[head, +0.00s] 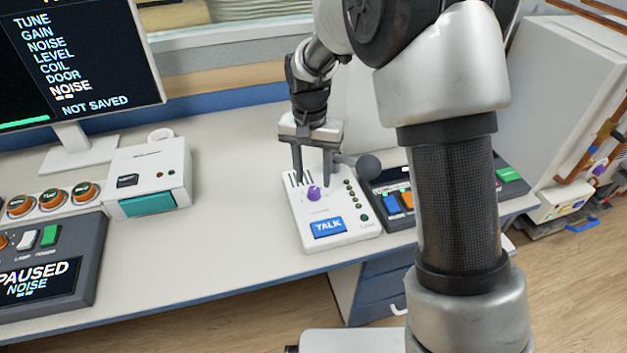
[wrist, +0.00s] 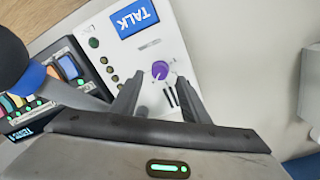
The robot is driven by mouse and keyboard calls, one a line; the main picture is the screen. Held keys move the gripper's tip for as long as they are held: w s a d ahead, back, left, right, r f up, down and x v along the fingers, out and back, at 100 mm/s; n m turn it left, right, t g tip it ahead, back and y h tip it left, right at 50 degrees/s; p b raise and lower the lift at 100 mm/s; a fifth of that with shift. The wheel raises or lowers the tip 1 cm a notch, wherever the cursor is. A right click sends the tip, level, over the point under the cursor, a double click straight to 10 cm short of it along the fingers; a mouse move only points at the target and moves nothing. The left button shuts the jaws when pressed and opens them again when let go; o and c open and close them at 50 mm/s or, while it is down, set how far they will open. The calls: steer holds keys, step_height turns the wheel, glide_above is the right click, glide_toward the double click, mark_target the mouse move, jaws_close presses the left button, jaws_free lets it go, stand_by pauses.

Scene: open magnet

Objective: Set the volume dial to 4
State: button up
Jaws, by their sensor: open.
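The volume dial (head: 314,194) is a small purple knob on a white intercom box (head: 347,238) with a blue TALK button (head: 328,227). The dial also shows in the wrist view (wrist: 160,69), with a thin pale mark on it; the scale numbers are too small to read. My gripper (head: 313,181) is open and points down over the box, with one finger on each side of the dial in the head view. In the wrist view my gripper (wrist: 160,86) shows a gap between each fingertip and the dial. I cannot tell how high the fingertips are.
A grey ball on a stalk (head: 368,166) stands close to my gripper on the right. A dark panel with coloured buttons (head: 393,199) is right of the box. A white device with a teal front (head: 150,180) stands left, with clear desk (head: 240,190) between.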

mark_target(311, 189)
step_height(311, 189, up, 14)
steer(key=p, duration=0.2)
steer(key=shift+a+f, duration=0.15)
steer(key=shift+a, duration=0.1)
steer(key=s+d+r+n+t, duration=0.2)
steer(key=s+d+r+t, duration=0.1)
steer(key=s+d+r, duration=0.7)
steer(key=s+d+n+t+p, duration=0.1)
steer(key=s+d+t, duration=0.3)
steer(key=s, duration=1)
step_height(311, 189, up, 14)
steer(key=g+p, duration=0.1)
steer(key=p, duration=1.4)
steer(key=shift+w+d+r, duration=0.2)
steer(key=shift+w+d, duration=0.05)
